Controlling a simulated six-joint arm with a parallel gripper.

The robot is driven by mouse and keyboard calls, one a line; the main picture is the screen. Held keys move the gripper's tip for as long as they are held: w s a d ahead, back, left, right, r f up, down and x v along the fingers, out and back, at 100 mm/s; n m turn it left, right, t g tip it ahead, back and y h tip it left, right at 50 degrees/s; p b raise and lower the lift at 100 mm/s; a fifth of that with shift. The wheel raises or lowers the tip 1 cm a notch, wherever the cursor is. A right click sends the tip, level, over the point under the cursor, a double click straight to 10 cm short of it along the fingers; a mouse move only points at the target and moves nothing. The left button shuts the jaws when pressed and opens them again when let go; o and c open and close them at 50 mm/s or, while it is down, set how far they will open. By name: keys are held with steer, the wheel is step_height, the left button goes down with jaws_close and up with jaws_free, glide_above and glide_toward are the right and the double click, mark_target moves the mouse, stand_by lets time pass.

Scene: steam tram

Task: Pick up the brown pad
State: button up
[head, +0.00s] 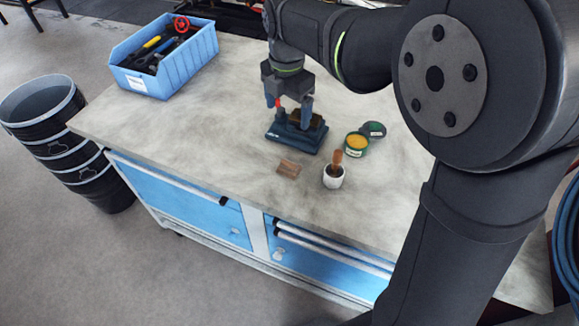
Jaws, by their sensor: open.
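My gripper (291,111) points down over a dark blue holder (284,135) on the bench top. Its fingers are open, the left one showing red near its tip. A dark brown block or pad (295,118) shows between or just behind the fingers, at the top of the holder. It is partly hidden, and I cannot tell whether the fingers touch it. A flat, lighter brown piece (288,168) lies on the bench in front of the holder, apart from my gripper.
A white cup with a wooden-handled brush (333,177) stands right of the flat piece. Behind it are an open tin of yellow paste (356,145) and a dark green lid (373,129). A blue tool bin (150,82) stands at the back left.

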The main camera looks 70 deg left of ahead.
step_height(320, 180, down, 2)
steer(key=f+n, duration=0.1)
steer(key=n, duration=0.2)
glide_above(288, 164)
steer(key=f, duration=1.1)
steer(key=shift+w+a+f, duration=0.1)
steer(key=shift+a+f, duration=0.15)
steer(key=shift+d+f, duration=0.2)
steer(key=shift+f, duration=1.15)
steer(key=shift+d+f, duration=0.15)
steer(key=shift+f, duration=1.15)
steer(key=c, duration=1.1)
